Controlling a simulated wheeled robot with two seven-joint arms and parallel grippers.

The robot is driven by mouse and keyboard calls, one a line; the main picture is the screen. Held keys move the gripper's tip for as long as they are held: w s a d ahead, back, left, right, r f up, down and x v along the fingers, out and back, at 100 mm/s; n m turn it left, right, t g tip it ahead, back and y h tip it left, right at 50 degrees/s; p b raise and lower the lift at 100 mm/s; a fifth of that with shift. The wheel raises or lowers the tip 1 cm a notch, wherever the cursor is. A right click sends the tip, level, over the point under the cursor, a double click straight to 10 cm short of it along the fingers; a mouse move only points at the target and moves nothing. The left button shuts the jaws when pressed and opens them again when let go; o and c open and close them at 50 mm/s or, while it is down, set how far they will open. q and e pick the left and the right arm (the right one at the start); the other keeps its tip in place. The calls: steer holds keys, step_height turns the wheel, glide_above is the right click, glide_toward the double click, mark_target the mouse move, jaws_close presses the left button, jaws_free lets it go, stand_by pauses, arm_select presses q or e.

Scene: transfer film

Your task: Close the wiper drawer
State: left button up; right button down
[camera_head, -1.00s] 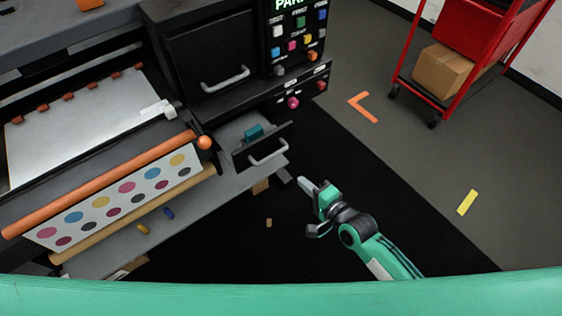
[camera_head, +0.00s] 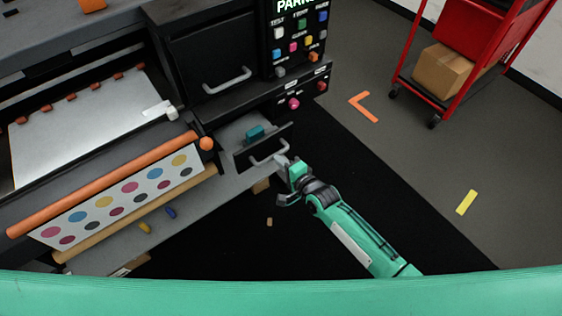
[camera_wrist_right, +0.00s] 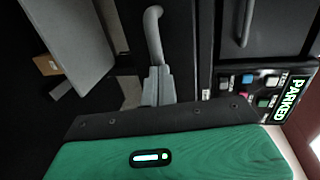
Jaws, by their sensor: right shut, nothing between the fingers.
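The wiper drawer (camera_head: 244,133) stands pulled out below the black cabinet, with a teal block (camera_head: 255,132) inside. Its grey handle (camera_head: 268,153) is on the drawer front and also shows in the right wrist view (camera_wrist_right: 153,30). My right gripper (camera_head: 283,161) is shut and empty, with its fingertips at the right end of the handle. In the right wrist view the grey fingers (camera_wrist_right: 158,84) line up with the handle's near end; they look touching or nearly so. My left gripper is not in view.
A closed upper door with a handle (camera_head: 227,80) and a button panel (camera_head: 299,40) sit above the drawer. A grey ledge (camera_head: 205,208) runs at lower left. A red cart (camera_head: 480,60) stands at upper right. The black floor mat is mostly clear.

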mark_target(259, 137)
steer(key=b+x, duration=0.2)
steer(key=x, duration=0.2)
steer(key=r+b+x, duration=0.1)
steer(key=x, duration=0.2)
steer(key=r+b+x, duration=0.1)
steer(key=b+x, duration=0.1)
steer(key=x, duration=0.2)
steer(key=shift+w+a+b, duration=0.2)
steer(key=shift+w+b, duration=0.15)
steer(key=shift+w, duration=0.15)
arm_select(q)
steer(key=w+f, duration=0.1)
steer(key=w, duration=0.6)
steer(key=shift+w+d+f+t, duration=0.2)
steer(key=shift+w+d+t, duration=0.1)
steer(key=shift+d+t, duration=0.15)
arm_select(e)
steer(key=shift+w+a+r, duration=0.1)
steer(key=shift+r, duration=0.35)
